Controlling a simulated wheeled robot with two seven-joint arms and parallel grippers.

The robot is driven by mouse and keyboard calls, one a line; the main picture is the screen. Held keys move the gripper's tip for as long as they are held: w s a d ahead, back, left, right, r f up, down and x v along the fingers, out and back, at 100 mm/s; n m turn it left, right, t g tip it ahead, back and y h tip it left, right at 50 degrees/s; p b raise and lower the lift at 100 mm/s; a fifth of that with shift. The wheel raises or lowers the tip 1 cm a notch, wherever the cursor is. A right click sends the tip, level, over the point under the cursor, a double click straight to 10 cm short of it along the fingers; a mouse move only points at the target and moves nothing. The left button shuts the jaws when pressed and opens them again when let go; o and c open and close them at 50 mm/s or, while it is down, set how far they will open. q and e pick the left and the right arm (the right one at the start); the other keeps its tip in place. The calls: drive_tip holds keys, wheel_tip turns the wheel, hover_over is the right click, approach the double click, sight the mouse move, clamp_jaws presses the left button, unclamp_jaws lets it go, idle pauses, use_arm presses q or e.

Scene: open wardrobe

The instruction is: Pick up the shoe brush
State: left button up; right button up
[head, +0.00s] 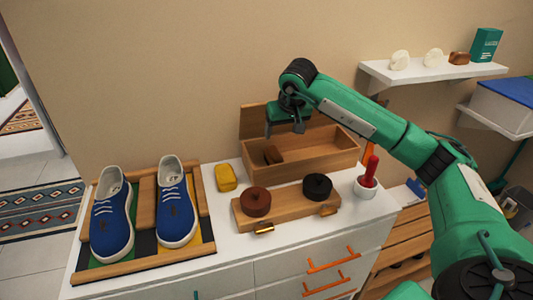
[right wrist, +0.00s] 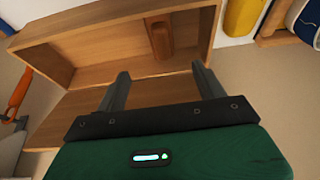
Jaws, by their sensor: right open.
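A brown wooden block-like piece that looks like the shoe brush (head: 272,155) lies inside the open wooden box (head: 335,165), toward its left end. It also shows in the right wrist view (right wrist: 160,38), against the box's inner side; its bristles cannot be made out. My right gripper (head: 285,131) is above the back of the box, near the raised lid (head: 253,122). In the right wrist view its two fingers (right wrist: 161,75) are spread apart with nothing between them, and the brush lies beyond them. My left gripper is not in view.
Blue shoes (head: 112,220) stand on a tray at left. A white cup (head: 366,187) holds a red-handled tool. A wall shelf (head: 425,74) is at right.

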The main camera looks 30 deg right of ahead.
sight(275, 151)
drive_tip(key=p+x, duration=0.1)
drive_tip(key=x, duration=0.7)
drive_tip(key=shift+w+f, duration=0.15)
drive_tip(key=shift+w, duration=0.05)
drive_tip(key=x, duration=0.2)
drive_tip(key=p+x, duration=0.1)
drive_tip(key=x, duration=0.2)
drive_tip(key=shift+w+a, duration=0.1)
drive_tip(key=shift+w, duration=0.15)
drive_tip(key=shift+c, duration=0.9)
drive_tip(key=c, duration=0.9)
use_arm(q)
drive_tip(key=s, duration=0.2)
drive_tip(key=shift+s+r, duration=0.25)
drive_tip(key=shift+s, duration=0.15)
use_arm(e)
drive_tip(key=shift+c, duration=0.2)
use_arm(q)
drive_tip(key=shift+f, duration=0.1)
